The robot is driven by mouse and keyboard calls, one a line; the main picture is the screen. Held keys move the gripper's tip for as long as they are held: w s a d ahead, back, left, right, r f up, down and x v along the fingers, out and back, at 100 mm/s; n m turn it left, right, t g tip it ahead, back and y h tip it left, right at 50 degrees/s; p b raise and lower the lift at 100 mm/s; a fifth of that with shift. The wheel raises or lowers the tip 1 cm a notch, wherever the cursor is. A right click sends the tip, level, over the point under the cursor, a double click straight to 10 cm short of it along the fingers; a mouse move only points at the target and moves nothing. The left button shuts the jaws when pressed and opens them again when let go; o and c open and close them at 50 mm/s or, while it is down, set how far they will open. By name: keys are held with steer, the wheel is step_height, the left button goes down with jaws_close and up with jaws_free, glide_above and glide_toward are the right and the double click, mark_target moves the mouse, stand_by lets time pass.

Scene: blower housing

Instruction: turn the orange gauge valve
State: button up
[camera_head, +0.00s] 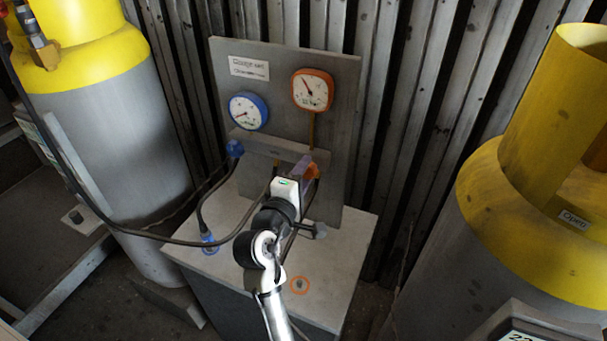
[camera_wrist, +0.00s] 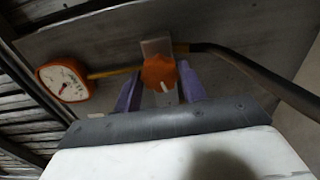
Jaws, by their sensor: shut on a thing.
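The orange gauge valve (camera_wrist: 158,73) is a faceted orange knob with a white mark, on a bracket of the grey panel. In the wrist view it sits between the two purple fingers of my gripper (camera_wrist: 161,87), which is shut on it. In the head view my gripper (camera_head: 305,178) reaches the panel from the front, and only part of the orange valve (camera_head: 313,171) shows beside the fingers. The orange-rimmed gauge (camera_head: 312,90) is above the valve, joined by a brass pipe. It also shows at left in the wrist view (camera_wrist: 63,81).
A blue gauge (camera_head: 248,111) and blue valve (camera_head: 235,148) are on the panel's left. Black hoses run near my arm. A blue-ringed port (camera_head: 209,243) and an orange-ringed port (camera_head: 299,285) are on the cabinet top. Yellow-topped cylinders (camera_head: 102,110) stand on both sides.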

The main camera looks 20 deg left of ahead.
steer(key=shift+n, duration=0.5)
steer(key=o, duration=1)
steer(key=shift+c, duration=0.2)
steer(key=s, duration=1.3)
steer(key=shift+s+a, duration=0.2)
steer(key=shift+s, duration=0.2)
